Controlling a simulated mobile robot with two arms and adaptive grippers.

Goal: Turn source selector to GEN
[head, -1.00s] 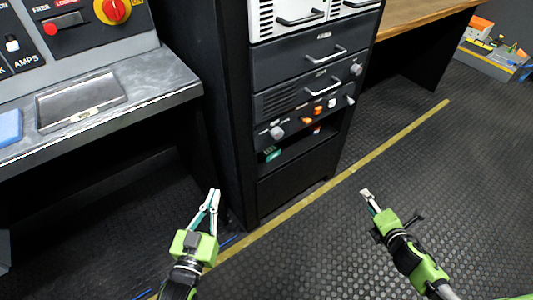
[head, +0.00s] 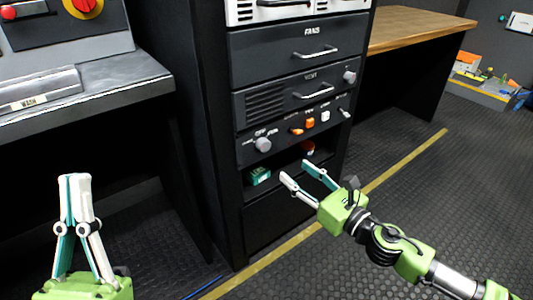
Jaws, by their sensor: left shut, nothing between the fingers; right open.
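A dark rack panel (head: 290,130) low in the black rack has a round grey knob (head: 263,144) at its left end, with small white labels around it. The lettering is too small to read surely, so I cannot tell whether it is the source selector or where it points. My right gripper (head: 301,173) is open and empty, in front of the rack below this panel, to the lower right of the knob. My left gripper (head: 75,180) is shut and empty at the lower left, before the desk. A red knob on a yellow disc (head: 84,4) is partly cut off at the top left.
The panel also has orange switches (head: 297,131), a white switch (head: 325,116) and a small knob (head: 345,113). Below it is an open bay with a green box (head: 260,175). Drawers with handles (head: 316,52) lie above. A grey desk (head: 120,80) stands left; open floor (head: 440,210) lies right.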

